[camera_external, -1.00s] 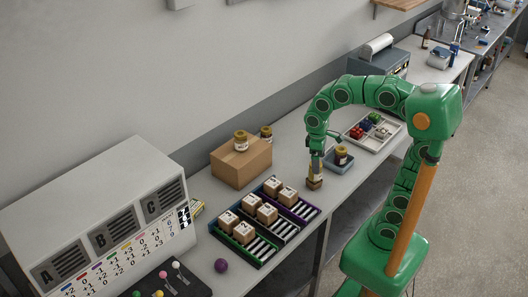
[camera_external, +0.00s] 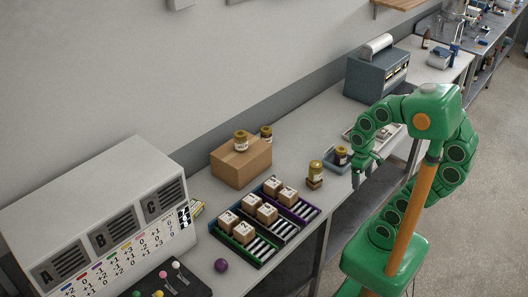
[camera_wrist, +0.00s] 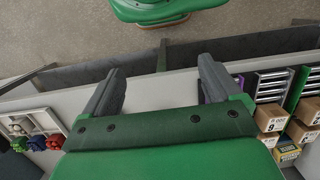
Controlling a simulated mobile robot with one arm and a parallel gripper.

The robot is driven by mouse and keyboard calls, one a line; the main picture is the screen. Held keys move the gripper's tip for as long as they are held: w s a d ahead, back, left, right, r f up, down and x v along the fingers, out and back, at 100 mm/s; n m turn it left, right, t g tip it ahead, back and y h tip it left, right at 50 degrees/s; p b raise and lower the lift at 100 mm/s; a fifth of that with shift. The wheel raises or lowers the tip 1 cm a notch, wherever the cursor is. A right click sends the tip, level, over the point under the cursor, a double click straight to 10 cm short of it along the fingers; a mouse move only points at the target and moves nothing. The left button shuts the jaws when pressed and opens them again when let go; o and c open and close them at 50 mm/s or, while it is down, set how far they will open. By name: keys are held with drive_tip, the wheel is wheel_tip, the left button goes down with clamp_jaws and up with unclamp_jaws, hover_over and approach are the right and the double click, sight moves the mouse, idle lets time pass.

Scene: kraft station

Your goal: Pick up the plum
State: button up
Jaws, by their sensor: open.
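The plum (camera_external: 221,265) is a small dark purple ball. It lies on the bench near its front edge, left of the slotted trays and right of the dark control panel. My gripper (camera_external: 368,172) is far to its right, at the bench's front edge near the blue-grey tray. In the wrist view, the two fingers of my gripper (camera_wrist: 161,66) are spread with nothing between them. The plum does not show in the wrist view.
A cardboard box (camera_external: 240,166) with jars stands behind. The control panel (camera_external: 140,290) is left of the plum.

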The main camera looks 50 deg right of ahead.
drive_tip(key=c, duration=0.6)
drive_tip(key=shift+o, duration=0.2)
drive_tip(key=shift+w, duration=0.1)
